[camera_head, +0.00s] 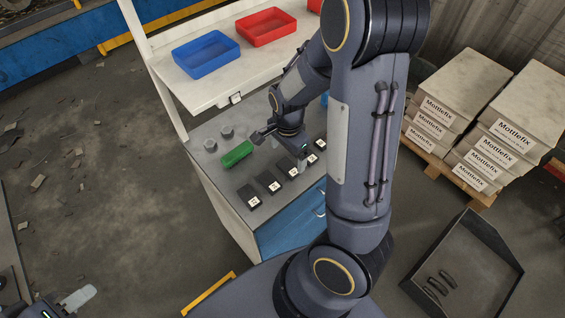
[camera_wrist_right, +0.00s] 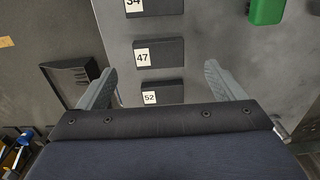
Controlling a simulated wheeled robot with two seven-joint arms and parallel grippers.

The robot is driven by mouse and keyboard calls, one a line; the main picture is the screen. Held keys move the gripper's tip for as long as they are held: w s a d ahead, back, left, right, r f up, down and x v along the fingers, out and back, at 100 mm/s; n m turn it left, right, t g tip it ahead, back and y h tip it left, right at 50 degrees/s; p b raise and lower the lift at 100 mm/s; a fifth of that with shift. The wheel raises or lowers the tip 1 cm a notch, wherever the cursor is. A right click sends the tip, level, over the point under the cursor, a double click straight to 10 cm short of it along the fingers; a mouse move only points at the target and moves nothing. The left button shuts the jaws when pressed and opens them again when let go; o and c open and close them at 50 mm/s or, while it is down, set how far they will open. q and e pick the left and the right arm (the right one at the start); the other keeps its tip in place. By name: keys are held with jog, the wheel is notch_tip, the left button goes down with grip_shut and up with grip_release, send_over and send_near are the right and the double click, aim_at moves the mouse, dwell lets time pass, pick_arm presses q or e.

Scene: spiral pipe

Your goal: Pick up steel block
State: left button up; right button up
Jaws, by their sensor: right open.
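Several dark blocks with white number labels stand in a row on the grey worktop (camera_head: 213,163); one is the front block (camera_head: 249,197). I cannot tell which, if any, is the steel block. My right gripper (camera_head: 280,151) is over the far end of the row. In the right wrist view its fingers (camera_wrist_right: 164,82) are spread and empty. The block labelled 52 (camera_wrist_right: 163,92) shows between them, with block 47 (camera_wrist_right: 160,52) beyond. The gripper's height above them is unclear. My left gripper (camera_head: 76,298) is partly in view at the lower left, away from the bench.
A green block (camera_head: 238,153) and grey cylinders (camera_head: 227,132) stand near the row. A shelf above holds a blue tray (camera_head: 206,54) and a red tray (camera_head: 266,26).

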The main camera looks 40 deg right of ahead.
aim_at(289, 166)
jog(key=f, duration=0.6)
jog(key=shift+d, duration=0.2)
jog(key=shift+r, duration=0.1)
jog(key=c, duration=1.3)
